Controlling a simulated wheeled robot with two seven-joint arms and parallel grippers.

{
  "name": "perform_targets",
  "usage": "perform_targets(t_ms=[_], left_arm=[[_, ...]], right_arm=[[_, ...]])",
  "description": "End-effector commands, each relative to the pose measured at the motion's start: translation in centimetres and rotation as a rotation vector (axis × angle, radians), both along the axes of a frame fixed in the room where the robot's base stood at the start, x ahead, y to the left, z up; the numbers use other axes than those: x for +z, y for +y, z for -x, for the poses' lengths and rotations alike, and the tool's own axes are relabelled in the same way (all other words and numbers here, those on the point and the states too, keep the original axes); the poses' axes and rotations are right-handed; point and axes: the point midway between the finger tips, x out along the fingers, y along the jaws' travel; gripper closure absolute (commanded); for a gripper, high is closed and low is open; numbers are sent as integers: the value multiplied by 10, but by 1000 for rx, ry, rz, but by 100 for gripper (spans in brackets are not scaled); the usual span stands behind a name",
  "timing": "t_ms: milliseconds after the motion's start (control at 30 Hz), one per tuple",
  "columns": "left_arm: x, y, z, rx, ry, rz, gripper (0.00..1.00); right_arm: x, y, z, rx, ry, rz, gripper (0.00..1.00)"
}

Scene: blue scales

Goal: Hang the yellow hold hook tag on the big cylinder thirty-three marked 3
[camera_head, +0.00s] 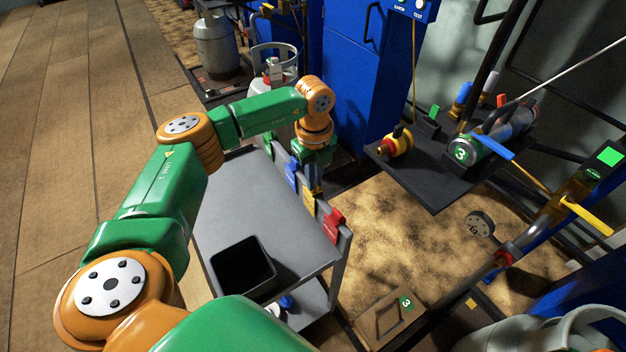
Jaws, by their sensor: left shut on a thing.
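My left gripper (315,184) reaches down over the edge of the grey cart and is shut on the yellow tag (309,201). The tag is in the row along the cart's right rail, between a blue tag (291,173) and a red tag (333,222). Its hook is hidden by the gripper. A large grey cylinder (540,338) is cut off at the bottom right; no number shows on it. A green 3 label (407,302) is on a floor plate near it. My right gripper is out of view.
The grey cart (240,200) carries a black bin (243,268). A dark shelf (432,190) at right holds a valve unit (470,150), also marked 3. More gas cylinders (215,50) stand at the back near a blue cabinet (350,75). The wooden floor at left is clear.

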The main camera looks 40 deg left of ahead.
Motion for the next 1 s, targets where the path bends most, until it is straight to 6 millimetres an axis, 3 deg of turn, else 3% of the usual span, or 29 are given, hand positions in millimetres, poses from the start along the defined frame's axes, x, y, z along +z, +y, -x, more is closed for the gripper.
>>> perform_targets(t_ms=[500, 1000], left_arm=[[38, 0, 0, 0, 1, 0, 100], [38, -1, 0, -27, 0, 0, 100]], right_arm=[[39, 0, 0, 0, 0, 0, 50], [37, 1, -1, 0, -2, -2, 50]])
